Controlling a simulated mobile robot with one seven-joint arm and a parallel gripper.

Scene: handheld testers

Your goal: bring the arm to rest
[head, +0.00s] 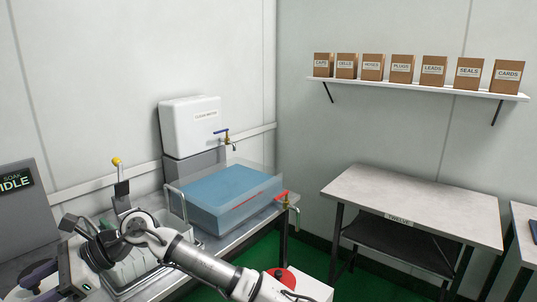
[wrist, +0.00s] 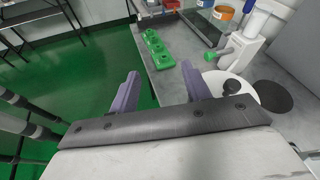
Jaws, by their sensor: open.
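My arm (head: 205,262) reaches from the bottom middle of the head view to the left, low over the near part of the bench. My gripper has purple fingers, partly seen at the lower left of the head view (head: 42,284). In the wrist view my gripper (wrist: 160,72) shows its two fingers well apart with nothing between them. The fingers hang over the bench edge, with green floor below the left one. The right finger is close to the bench top in the picture; whether it touches is unclear.
The bench (wrist: 170,82) carries a green block with holes (wrist: 157,48), a white disc (wrist: 243,92) and a green-handled device (wrist: 218,52). A blue-filled tank (head: 222,195) and a yellow-knobbed lever (head: 119,175) stand near my arm. A table (head: 420,200) stands right, beyond open floor.

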